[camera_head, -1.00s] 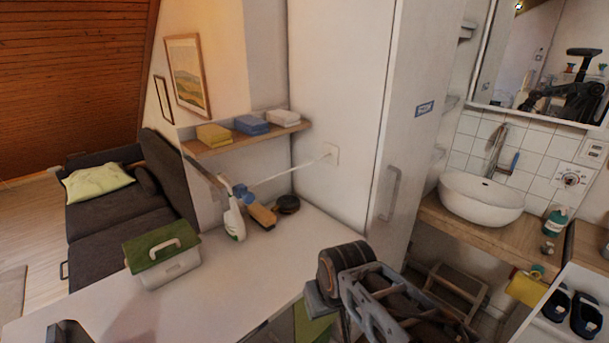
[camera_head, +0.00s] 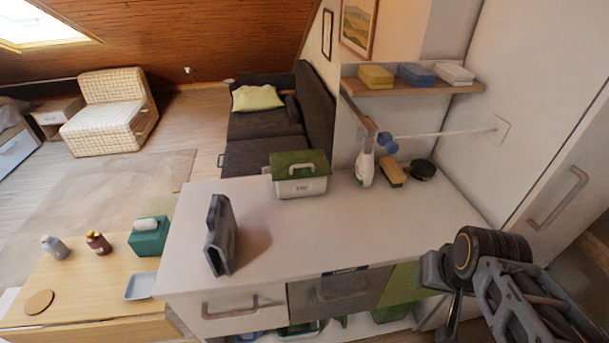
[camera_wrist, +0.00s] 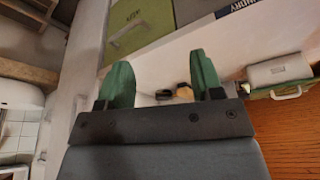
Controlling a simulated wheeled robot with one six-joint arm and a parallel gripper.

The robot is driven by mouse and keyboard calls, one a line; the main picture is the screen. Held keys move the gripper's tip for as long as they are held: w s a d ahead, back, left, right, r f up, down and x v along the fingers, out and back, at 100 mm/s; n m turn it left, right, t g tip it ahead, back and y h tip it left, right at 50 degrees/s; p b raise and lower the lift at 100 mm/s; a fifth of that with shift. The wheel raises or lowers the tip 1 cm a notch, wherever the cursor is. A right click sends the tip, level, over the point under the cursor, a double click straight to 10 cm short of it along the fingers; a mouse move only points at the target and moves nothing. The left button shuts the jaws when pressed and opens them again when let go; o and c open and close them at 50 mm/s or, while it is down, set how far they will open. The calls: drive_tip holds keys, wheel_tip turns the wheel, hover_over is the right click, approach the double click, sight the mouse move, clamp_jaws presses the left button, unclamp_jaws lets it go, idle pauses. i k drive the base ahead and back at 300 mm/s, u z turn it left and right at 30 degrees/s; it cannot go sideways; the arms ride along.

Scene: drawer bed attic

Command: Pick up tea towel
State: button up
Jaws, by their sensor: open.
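Three folded cloths lie in a row on a wooden wall shelf (camera_head: 410,88): a yellow one (camera_head: 376,77), a blue one (camera_head: 416,74) and a white one (camera_head: 455,73). I cannot tell which of them, if any, is the tea towel. My gripper shows in the wrist view (camera_wrist: 160,78), its two green fingers spread apart with nothing between them. In the head view my arm is at the lower right, in front of the counter and well away from the shelf; the fingertips cannot be made out there.
A white counter (camera_head: 330,228) holds a green-lidded box (camera_head: 300,177), a spray bottle (camera_head: 365,168), a brush (camera_head: 392,174) and a standing dark grey object (camera_head: 221,235). Drawers (camera_head: 230,308) are below. A wooden table (camera_head: 80,290) stands left, a tall white cabinet (camera_head: 560,150) right.

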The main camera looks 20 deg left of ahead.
sight(219, 240)
drive_tip(key=u, duration=1.8)
